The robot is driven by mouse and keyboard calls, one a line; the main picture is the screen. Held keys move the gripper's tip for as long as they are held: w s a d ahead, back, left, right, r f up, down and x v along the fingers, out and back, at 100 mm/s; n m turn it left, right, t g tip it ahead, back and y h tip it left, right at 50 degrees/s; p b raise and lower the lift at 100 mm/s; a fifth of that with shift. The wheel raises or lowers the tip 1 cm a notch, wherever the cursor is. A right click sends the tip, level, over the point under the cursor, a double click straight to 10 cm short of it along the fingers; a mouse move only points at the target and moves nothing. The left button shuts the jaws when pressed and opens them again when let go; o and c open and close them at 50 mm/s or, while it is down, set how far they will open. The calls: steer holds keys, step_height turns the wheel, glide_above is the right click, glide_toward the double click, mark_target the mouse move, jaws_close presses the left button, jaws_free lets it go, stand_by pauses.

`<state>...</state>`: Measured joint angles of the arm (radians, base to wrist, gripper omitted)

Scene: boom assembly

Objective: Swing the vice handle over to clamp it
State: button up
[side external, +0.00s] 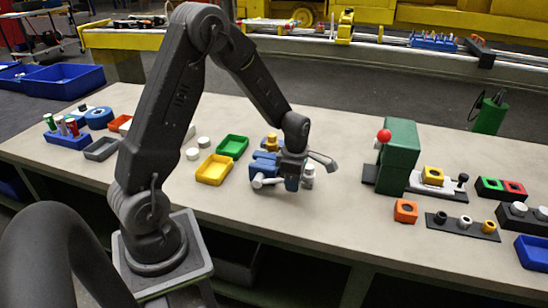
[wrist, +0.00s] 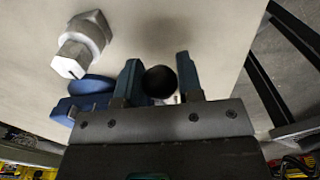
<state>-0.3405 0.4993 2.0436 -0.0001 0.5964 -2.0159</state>
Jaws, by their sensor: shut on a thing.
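The blue vice (side external: 266,160) stands on the bench, partly hidden behind my gripper (side external: 291,182). Part of it also shows at the left in the wrist view (wrist: 88,93). A yellow part (side external: 271,142) sits at the top of the vice. In the wrist view, the dark round end of the vice handle (wrist: 160,82) lies between the two blue-grey fingers of my gripper (wrist: 158,78). My gripper is shut on it. The rest of the handle is hidden from me.
A silver hex-ended part (wrist: 82,45) is close left of my fingers. Yellow (side external: 214,170) and green (side external: 232,147) trays lie left of the vice. A green press with a red knob (side external: 400,155) stands right; bare bench lies between.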

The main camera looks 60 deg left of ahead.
steer(key=shift+d+f, duration=0.2)
steer(key=shift+f, duration=0.35)
steer(key=shift+d+f, duration=0.1)
steer(key=shift+f, duration=0.35)
steer(key=o, duration=0.5)
steer(key=shift+c, duration=0.2)
steer(key=shift+w, duration=0.1)
steer(key=shift+r, duration=0.2)
steer(key=shift+w+a+r, duration=0.15)
steer(key=shift+a, duration=0.05)
steer(key=c, duration=0.5)
steer(key=shift+o, duration=0.2)
steer(key=shift+w+f, duration=0.25)
steer(key=shift+f, duration=0.8)
